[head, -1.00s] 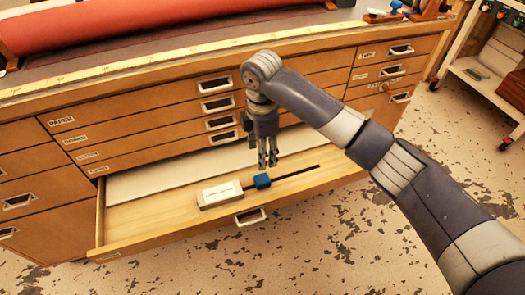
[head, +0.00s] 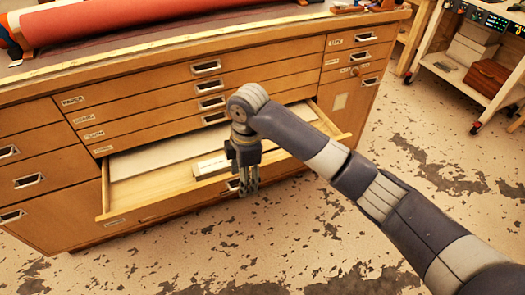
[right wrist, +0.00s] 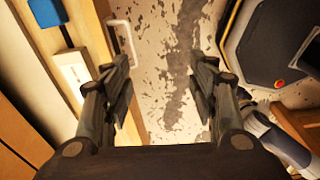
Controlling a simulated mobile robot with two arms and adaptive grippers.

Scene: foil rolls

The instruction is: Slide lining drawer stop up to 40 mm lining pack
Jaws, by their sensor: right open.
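The open drawer (head: 150,210) holds a pale block (head: 208,166), apparently the lining pack, on its wooden floor. The stop is hidden behind my right gripper (head: 243,192) in the head view. That gripper is open and empty, fingers pointing down. In the right wrist view its jaws (right wrist: 163,78) are apart over bare floor, outside the drawer front. My left gripper is not in view.
The drawer handle (right wrist: 122,40) is close to one finger. A white sheet (head: 165,155) lies at the back of the drawer. A red roll (head: 120,18) lies on the cabinet top. Speckled floor (head: 190,255) in front is clear, and a cart (head: 470,75) stands right.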

